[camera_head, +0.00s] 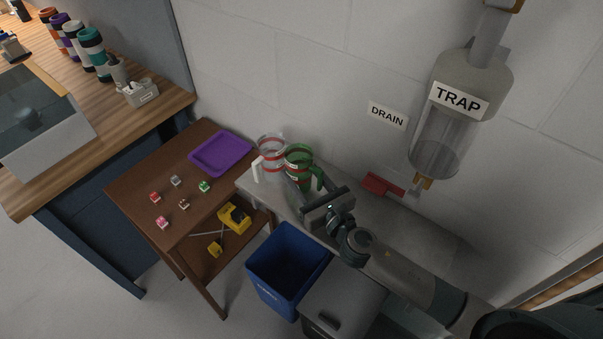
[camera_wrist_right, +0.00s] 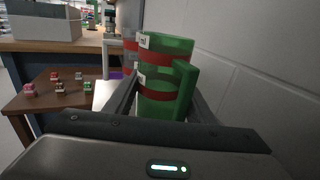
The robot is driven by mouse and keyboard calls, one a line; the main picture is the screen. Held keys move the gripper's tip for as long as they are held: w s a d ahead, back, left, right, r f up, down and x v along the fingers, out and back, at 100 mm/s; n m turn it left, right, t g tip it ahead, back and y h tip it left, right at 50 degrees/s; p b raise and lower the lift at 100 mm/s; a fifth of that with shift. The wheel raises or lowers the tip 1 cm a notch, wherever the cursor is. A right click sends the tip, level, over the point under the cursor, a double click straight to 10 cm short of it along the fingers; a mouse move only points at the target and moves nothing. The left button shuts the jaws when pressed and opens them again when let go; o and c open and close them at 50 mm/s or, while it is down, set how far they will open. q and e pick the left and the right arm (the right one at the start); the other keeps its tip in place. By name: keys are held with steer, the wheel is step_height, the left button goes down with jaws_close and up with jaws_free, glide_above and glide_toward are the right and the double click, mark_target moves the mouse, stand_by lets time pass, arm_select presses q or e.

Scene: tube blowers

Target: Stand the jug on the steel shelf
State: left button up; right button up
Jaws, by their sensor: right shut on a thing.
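A green jug (camera_head: 298,162) with red bands and a green handle is at the left end of the grey steel shelf (camera_head: 400,232). My right gripper (camera_head: 303,188) is shut on it, with its fingers on either side of the jug. The green jug also shows upright between the fingers in the right wrist view (camera_wrist_right: 160,103). I cannot tell whether its base touches the shelf. A clear jug (camera_head: 271,150) with red bands and a white handle stands close to its left. My left gripper is out of view.
A red valve handle (camera_head: 377,184) and the TRAP vessel (camera_head: 440,130) are on the wall above the shelf. A brown table (camera_head: 140,190) with a purple tray (camera_head: 221,153) and several small cubes stands left. A blue bin (camera_head: 287,268) stands in front. The shelf's right part looks clear.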

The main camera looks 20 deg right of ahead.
steer(key=o, duration=1.3)
steer(key=shift+f, duration=0.1)
steer(key=shift+r, duration=0.2)
steer(key=shift+s+d+f, duration=0.1)
steer(key=shift+s+f, duration=0.05)
steer(key=shift+s, duration=0.15)
steer(key=b+v, duration=0.3)
steer(key=v, duration=0.7)
steer(key=shift+s+d, duration=0.2)
steer(key=shift+s, duration=0.45)
